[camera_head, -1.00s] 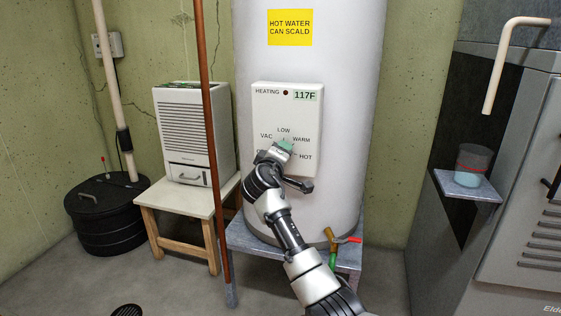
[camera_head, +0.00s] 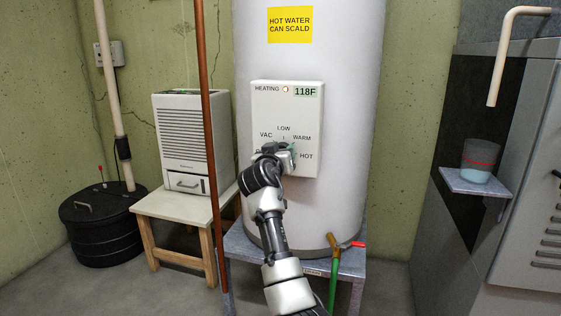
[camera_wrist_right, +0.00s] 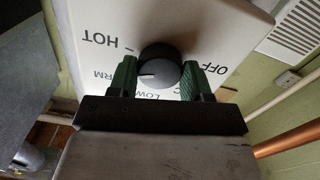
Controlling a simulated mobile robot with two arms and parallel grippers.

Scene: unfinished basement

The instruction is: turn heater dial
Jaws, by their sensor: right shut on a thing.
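The heater dial (camera_wrist_right: 160,66) is a round dark grey knob on the white control panel (camera_head: 304,124) of the water heater. In the right wrist view its pale mark points left and slightly down, between WARM and HOT. My right gripper (camera_wrist_right: 158,80) is shut on the dial, with a green finger on either side. In the head view, my right gripper (camera_head: 284,153) hides most of the dial. The panel's display (camera_head: 306,92) reads 118F, and the heating light (camera_head: 285,89) looks pale. My left gripper is not in view.
A copper pipe (camera_head: 208,120) stands upright just left of the heater tank (camera_head: 350,200). A dehumidifier (camera_head: 184,140) sits on a wooden table (camera_head: 165,206) at left. A valve with a red handle (camera_head: 358,244) is low on the tank. A cup (camera_head: 478,160) sits on a shelf at right.

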